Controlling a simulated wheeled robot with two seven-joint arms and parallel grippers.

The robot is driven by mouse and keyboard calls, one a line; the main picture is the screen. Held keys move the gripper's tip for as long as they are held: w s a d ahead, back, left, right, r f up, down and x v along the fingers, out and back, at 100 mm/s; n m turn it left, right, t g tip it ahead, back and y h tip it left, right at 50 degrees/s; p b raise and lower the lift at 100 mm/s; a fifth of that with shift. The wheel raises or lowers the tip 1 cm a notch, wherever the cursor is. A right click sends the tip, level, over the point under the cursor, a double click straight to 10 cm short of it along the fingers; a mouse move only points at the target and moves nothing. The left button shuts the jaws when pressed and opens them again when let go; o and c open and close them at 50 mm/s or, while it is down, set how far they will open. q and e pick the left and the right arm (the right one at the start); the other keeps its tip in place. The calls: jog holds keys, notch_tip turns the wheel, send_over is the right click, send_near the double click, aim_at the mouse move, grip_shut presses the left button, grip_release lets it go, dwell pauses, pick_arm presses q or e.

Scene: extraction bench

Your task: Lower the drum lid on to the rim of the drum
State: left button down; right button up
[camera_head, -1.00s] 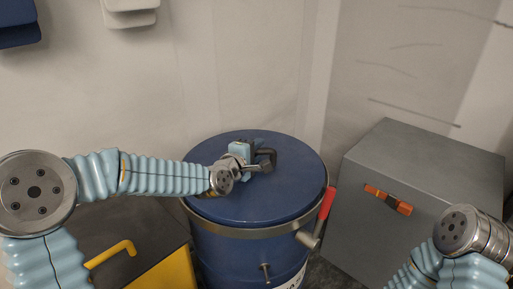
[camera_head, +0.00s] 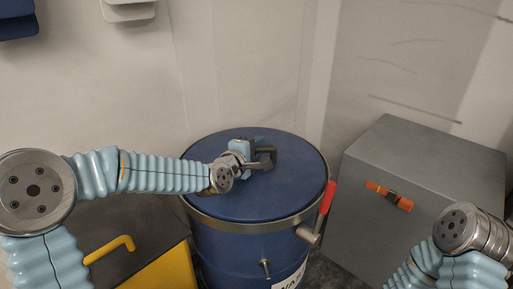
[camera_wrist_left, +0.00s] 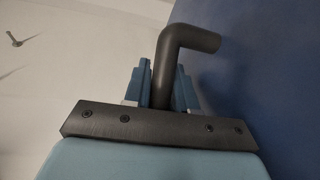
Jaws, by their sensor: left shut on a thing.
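The blue drum lid (camera_head: 290,185) lies over the mouth of the blue drum (camera_head: 228,250), looking level and close along the drum's metal rim band (camera_head: 255,230). Whether it touches the rim all round I cannot tell. My left gripper (camera_head: 258,158) is shut on the dark lid handle (camera_head: 270,155) near the middle of the lid. In the left wrist view, the fingers (camera_wrist_left: 163,88) hold one leg of the bent handle (camera_wrist_left: 190,38), with the blue lid (camera_wrist_left: 275,80) to the right. My right arm shows at the lower right; its gripper is out of view.
A red-handled clamp lever (camera_head: 326,200) sticks out at the drum's right. A grey cabinet (camera_head: 430,165) with an orange latch (camera_head: 388,196) stands further right. A yellow-and-dark box (camera_head: 160,270) with a yellow handle (camera_head: 110,248) is at the left. The wall is close behind.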

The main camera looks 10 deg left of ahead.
pick_arm(q)
jog(key=c, duration=0.8)
grip_release()
jog(key=shift+c, duration=0.2)
jog(key=shift+f, duration=0.1)
jog(key=v, duration=1.3)
jog(key=shift+s+a+b, duration=0.1)
jog(key=shift+s+b, duration=0.3)
